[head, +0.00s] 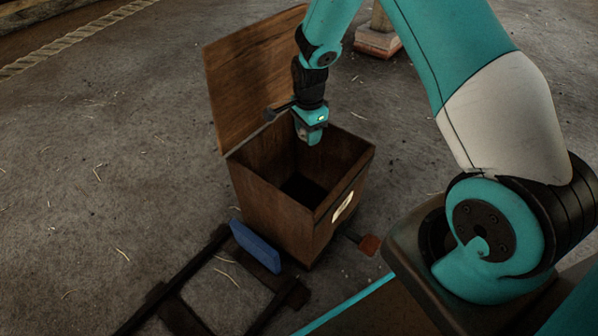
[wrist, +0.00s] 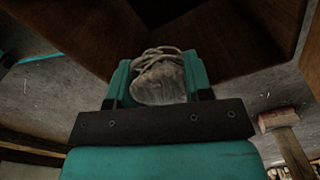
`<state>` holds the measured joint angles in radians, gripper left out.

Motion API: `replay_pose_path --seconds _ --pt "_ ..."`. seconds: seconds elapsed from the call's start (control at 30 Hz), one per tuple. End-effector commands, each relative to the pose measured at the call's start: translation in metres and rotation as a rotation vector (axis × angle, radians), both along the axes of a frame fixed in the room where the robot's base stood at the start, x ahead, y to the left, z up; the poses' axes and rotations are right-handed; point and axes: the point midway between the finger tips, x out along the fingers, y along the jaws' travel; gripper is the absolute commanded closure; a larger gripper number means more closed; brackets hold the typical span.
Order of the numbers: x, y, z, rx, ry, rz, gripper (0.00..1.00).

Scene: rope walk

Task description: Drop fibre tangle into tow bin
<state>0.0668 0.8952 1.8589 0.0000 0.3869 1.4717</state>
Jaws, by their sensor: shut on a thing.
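The tow bin (head: 270,200) is a brown wooden box standing on the floor with its lid (head: 245,75) raised at the back. Its dark inside shows from above in the head view. My gripper (head: 310,135) points down over the bin's opening, near its back part. In the wrist view my gripper (wrist: 160,85) is shut on the fibre tangle (wrist: 158,80), a grey-beige clump with loose strands. Brown bin boards (wrist: 80,40) show beyond it. In the head view the tangle is hidden by my gripper.
A dark ladder-like frame (head: 185,275) and a blue block (head: 255,246) lie in front of the bin. A post on a reddish base (head: 378,42) stands behind. Floor at the left is mostly clear.

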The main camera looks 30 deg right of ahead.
Motion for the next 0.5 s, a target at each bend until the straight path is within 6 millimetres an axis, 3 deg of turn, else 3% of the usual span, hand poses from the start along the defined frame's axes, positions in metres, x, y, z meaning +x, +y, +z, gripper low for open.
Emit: replay_pose_path --seconds 0.17,0.5 --pt "0.001 -0.002 -0.011 0.0 0.0 -0.029 0.76" --pt "0.0 -0.002 -0.052 0.0 0.0 -0.027 0.76"
